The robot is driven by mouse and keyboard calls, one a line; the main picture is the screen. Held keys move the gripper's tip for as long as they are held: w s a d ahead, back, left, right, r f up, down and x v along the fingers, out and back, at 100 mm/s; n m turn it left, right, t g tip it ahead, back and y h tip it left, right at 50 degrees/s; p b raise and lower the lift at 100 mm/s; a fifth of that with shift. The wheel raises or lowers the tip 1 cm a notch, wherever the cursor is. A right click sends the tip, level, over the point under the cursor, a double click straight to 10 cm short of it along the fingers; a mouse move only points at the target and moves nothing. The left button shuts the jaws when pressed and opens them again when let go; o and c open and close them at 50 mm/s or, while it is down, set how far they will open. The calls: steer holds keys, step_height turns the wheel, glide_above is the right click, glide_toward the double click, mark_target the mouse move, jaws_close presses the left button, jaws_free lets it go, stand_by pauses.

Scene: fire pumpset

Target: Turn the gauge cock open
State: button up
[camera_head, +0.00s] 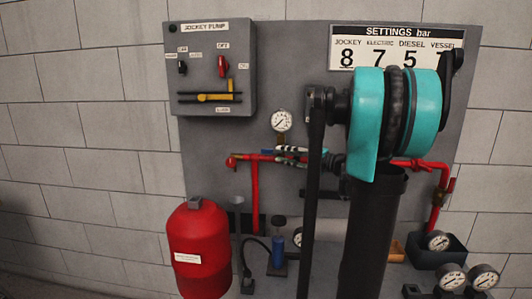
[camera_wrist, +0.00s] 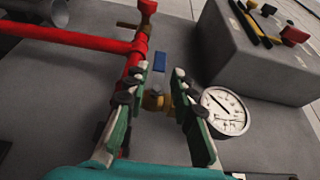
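The gauge cock shows in the wrist view as a brass body (camera_wrist: 153,101) with a small blue handle (camera_wrist: 160,61), beside the red pipe. A round white pressure gauge (camera_wrist: 222,111) is right of it; the gauge also shows in the head view (camera_head: 282,120). My gripper (camera_wrist: 160,76) is open, its two green-and-black fingers on either side of the brass body in the picture. The blue handle appears just past the fingertips, between them. I cannot tell whether either finger touches the cock. In the head view my gripper (camera_head: 290,156) hides most of the cock.
Red pipes (camera_head: 255,195) run across the grey panel. A jockey pump box (camera_head: 211,65) is upper left, a red vessel (camera_head: 198,245) lower left. Several loose gauges (camera_head: 453,276) and a dark bin (camera_head: 424,256) are lower right. My arm covers the panel's middle right.

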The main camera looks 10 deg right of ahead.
mark_target(269, 152)
steer(key=x, duration=0.7)
steer(key=shift+w+a, duration=0.1)
steer(key=shift+w, duration=0.05)
jaws_close()
